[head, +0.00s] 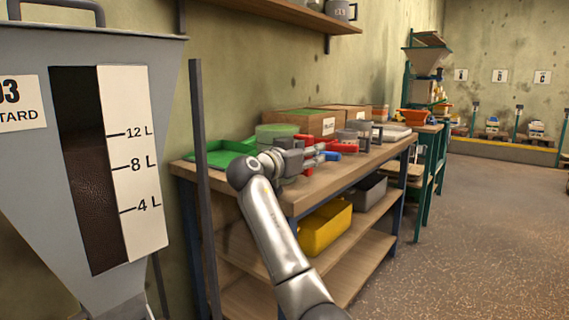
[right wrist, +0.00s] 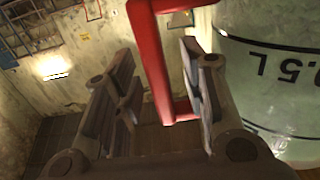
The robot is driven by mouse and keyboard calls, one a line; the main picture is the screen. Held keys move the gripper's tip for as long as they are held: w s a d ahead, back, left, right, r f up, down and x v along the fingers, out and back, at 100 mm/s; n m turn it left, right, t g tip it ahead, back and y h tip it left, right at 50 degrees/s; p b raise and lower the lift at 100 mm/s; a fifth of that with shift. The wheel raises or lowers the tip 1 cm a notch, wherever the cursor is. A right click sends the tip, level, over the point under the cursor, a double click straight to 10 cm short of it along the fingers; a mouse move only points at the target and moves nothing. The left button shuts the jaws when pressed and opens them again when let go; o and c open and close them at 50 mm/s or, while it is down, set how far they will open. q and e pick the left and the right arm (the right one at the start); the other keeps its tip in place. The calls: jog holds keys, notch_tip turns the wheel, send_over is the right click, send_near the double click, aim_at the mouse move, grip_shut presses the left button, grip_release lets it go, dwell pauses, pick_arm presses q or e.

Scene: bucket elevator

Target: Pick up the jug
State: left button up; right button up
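In the right wrist view a clear greenish jug (right wrist: 275,95) with a dark scale line and an upside-down ".5 L" mark fills the right side. Its red handle (right wrist: 158,60) runs between the two fingers of my right gripper (right wrist: 155,100). The fingers stand apart, with a gap between the handle and the left finger. The handle is close to the right finger; I cannot tell if they touch. In the head view my right gripper (head: 318,157) is over the workbench's front edge, beside a greenish round vessel (head: 276,130) and red parts. My left gripper is not in view.
The workbench (head: 330,178) also carries a green tray (head: 215,152), cardboard boxes (head: 300,122) and grey vessels (head: 347,137). A yellow bin (head: 325,228) stands on the shelf below. A grey hopper (head: 35,150) and a dark post (head: 200,180) are at left. Floor at right is clear.

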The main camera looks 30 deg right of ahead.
grip_shut()
dwell(0.5)
jog(key=shift+r, duration=0.3)
